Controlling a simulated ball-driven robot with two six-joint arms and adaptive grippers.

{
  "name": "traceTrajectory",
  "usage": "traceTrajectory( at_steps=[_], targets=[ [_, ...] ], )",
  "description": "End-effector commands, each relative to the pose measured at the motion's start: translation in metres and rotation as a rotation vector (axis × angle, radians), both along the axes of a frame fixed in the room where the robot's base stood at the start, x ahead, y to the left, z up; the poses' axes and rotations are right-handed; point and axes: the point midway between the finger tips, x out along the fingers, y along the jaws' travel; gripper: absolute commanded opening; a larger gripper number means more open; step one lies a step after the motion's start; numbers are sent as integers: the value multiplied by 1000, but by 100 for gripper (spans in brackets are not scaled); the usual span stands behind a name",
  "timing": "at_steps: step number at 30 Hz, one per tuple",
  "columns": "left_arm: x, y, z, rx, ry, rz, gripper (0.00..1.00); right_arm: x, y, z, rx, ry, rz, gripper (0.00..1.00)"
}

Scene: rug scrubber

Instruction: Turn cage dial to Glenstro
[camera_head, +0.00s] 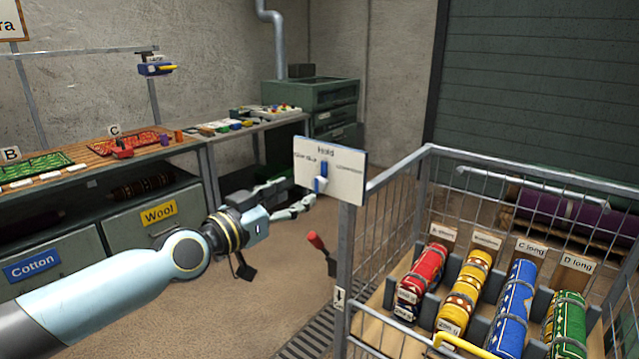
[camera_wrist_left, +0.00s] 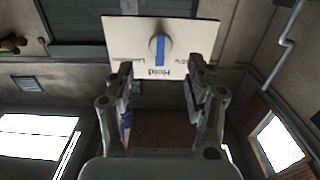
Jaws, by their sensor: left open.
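The cage dial is a round knob with a blue pointer bar (camera_head: 321,177) on a white label plate (camera_head: 345,178) fixed to the cage's corner post. The plate reads "Hold" at top, with smaller words to the left and right that I cannot read surely. The blue bar stands upright, toward "Hold". My left gripper (camera_head: 300,200) is open beside the plate's lower left, its fingers toward the dial. In the left wrist view the plate appears upside down, and the dial (camera_wrist_left: 160,50) lies beyond and between the open fingertips (camera_wrist_left: 160,80), apparently untouched. My right gripper is not in view.
The wire cage (camera_head: 431,150) holds several rolled rugs in red, yellow, blue and green. A red-handled lever (camera_head: 316,241) stands low beside the cage post. A workbench (camera_head: 200,137) with drawers runs along the left. Open floor lies below my left arm.

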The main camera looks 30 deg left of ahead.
Motion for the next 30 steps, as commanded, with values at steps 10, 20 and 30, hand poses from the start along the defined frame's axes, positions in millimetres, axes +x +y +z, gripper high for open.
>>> traceTrajectory(
  at_steps=[10, 20, 30],
  targets=[
    [62, -5, -1, -2, -1, 1, 54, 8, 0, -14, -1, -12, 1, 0],
    [72, -6, -1, 0, 1, 0, 54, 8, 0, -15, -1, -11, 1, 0],
    [72, -6, 0, 0, 1, 0, 21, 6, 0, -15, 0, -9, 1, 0]
  ],
)
